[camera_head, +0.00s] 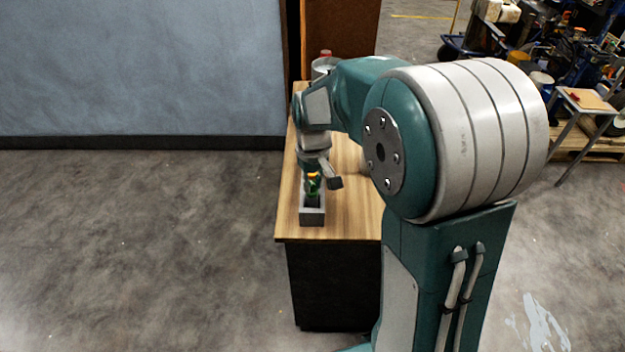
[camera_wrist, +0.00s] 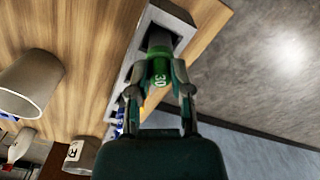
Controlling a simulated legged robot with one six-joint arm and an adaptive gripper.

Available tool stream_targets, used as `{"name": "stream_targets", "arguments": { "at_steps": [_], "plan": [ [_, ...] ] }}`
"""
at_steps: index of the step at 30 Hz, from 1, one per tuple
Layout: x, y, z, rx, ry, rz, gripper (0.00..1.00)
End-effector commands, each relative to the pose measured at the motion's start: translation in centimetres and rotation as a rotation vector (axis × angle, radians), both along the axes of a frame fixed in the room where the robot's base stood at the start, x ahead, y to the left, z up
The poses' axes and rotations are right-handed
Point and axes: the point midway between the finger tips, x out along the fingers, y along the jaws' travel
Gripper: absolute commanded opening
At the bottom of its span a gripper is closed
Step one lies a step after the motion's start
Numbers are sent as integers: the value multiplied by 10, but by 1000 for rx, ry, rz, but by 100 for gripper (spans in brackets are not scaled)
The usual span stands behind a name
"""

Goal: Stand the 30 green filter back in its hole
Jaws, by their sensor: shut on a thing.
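The green filter marked 30 (camera_wrist: 159,74) sits between the fingers of my gripper (camera_wrist: 158,91) in the wrist view. My gripper is shut on it. The filter's far end points at a dark square hole in the grey block (camera_wrist: 184,22). I cannot tell whether that end is inside the hole or just above it. In the head view, the green filter (camera_head: 313,190) shows small under my gripper (camera_head: 317,180), over the grey block (camera_head: 312,219) near the table's front left corner.
The wooden table (camera_head: 343,222) carries the block. In the wrist view, a grey cup (camera_wrist: 32,84) and a grey can marked R (camera_wrist: 80,157) stand left of the block. Blue items (camera_wrist: 118,126) show at the block's other end. A blue-grey wall (camera_head: 140,65) stands behind at left.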

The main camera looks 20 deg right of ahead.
Motion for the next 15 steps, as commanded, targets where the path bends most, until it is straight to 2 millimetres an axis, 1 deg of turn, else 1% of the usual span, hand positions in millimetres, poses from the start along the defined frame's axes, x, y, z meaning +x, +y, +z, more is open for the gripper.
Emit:
{"name": "stream_targets", "arguments": {
  "at_steps": [4,5,6,7,15],
  "plan": [
    [0,0,-4,0,1,0,0],
    [0,0,-3,0,0,0,36],
    [0,0,-3,0,0,0,54],
    [0,0,-3,0,0,0,67],
    [0,0,-3,0,0,0,67]
  ]
}}
